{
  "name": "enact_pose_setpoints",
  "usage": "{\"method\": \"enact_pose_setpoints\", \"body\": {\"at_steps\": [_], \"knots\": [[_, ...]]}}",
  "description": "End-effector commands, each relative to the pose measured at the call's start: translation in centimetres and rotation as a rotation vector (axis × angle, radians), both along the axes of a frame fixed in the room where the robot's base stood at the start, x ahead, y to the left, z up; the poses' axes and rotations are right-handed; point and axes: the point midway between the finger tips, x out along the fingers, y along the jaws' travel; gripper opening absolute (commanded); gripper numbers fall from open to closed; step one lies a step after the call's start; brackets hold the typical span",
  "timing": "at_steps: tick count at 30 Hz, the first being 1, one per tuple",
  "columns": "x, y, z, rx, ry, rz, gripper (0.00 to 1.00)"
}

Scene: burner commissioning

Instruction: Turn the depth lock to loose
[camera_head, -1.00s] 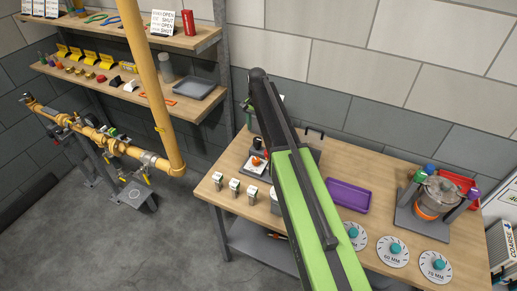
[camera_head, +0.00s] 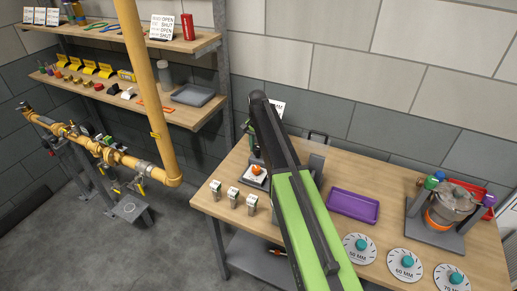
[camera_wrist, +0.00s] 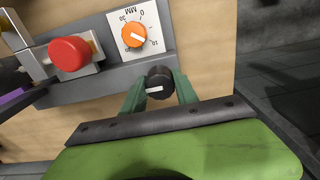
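A black knob (camera_wrist: 158,83) with a white pointer line, which looks like the depth lock, sits on a grey fixture in the wrist view; I see no loose or locked marking by it. My gripper (camera_wrist: 160,95) has its green fingers on either side of this knob, very close to it; whether they press on it I cannot tell. An orange dial (camera_wrist: 133,35) on a white MM scale is just above it.
A red button (camera_wrist: 69,53) on a metal block is left of the dial. On the bench are a purple tray (camera_head: 353,205), several numbered discs (camera_head: 404,264), small metal blocks (camera_head: 233,196) and a burner stand (camera_head: 450,207). A yellow pipe (camera_head: 150,90) stands left of the bench.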

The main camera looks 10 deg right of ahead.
Motion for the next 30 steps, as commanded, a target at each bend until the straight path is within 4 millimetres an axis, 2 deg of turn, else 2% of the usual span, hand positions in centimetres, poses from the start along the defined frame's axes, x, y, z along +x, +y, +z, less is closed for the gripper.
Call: {"method": "enact_pose_setpoints", "body": {"at_steps": [1, 4, 5, 6, 17, 30], "knots": [[0.01, -0.01, 0.0, 0.0, 0.0, 0.0, 0.14], [0.01, -0.02, 0.0, 0.0, 0.0, 0.0, 0.01], [0.0, -0.03, 0.0, 0.0, 0.0, 0.0, 0.0], [0.01, -0.54, 0.0, 0.0, 0.0, -0.003, 0.0], [0.0, -0.16, -0.01, -0.001, 0.0, 0.074, 0.0], [-0.06, -0.18, -0.03, 0.0, 0.002, 0.44, 0.0]]}}
